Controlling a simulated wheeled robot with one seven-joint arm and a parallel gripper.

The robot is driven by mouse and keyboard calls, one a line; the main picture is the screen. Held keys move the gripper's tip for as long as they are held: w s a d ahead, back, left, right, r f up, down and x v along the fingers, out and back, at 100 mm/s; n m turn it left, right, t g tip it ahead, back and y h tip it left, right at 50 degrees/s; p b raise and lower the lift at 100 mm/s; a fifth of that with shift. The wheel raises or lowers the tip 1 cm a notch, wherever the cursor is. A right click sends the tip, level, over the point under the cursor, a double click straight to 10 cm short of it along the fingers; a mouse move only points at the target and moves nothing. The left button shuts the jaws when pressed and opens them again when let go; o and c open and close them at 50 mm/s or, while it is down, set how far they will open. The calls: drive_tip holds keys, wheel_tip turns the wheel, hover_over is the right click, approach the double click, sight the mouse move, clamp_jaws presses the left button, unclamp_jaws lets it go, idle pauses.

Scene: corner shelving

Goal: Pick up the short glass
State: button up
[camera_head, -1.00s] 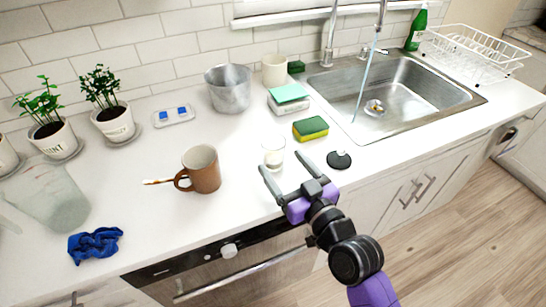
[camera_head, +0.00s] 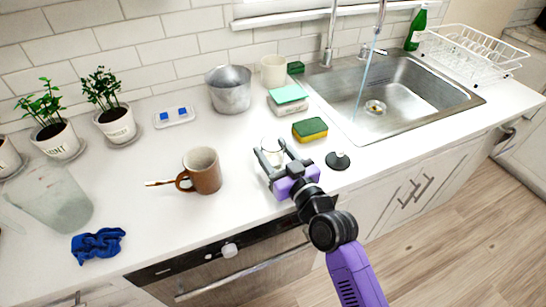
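The short glass (camera_head: 271,145) is a small clear tumbler with a whitish lower part, upright on the white counter left of the sponge. My gripper (camera_head: 270,151) is at the glass, with one finger on its left side and one on its right. The fingers look spread apart, and the glass stands between them. I cannot tell whether they touch it. The lower part of the glass is partly hidden by the gripper.
A brown mug (camera_head: 205,172) stands to the left. A green-and-yellow sponge (camera_head: 310,129) and a black stopper (camera_head: 338,160) are close on the right. A metal pot (camera_head: 229,92) stands behind. The sink (camera_head: 400,95) has running water. Counter between mug and glass is clear.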

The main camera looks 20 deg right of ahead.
clamp_jaws()
drive_tip(key=shift+r, duration=0.2)
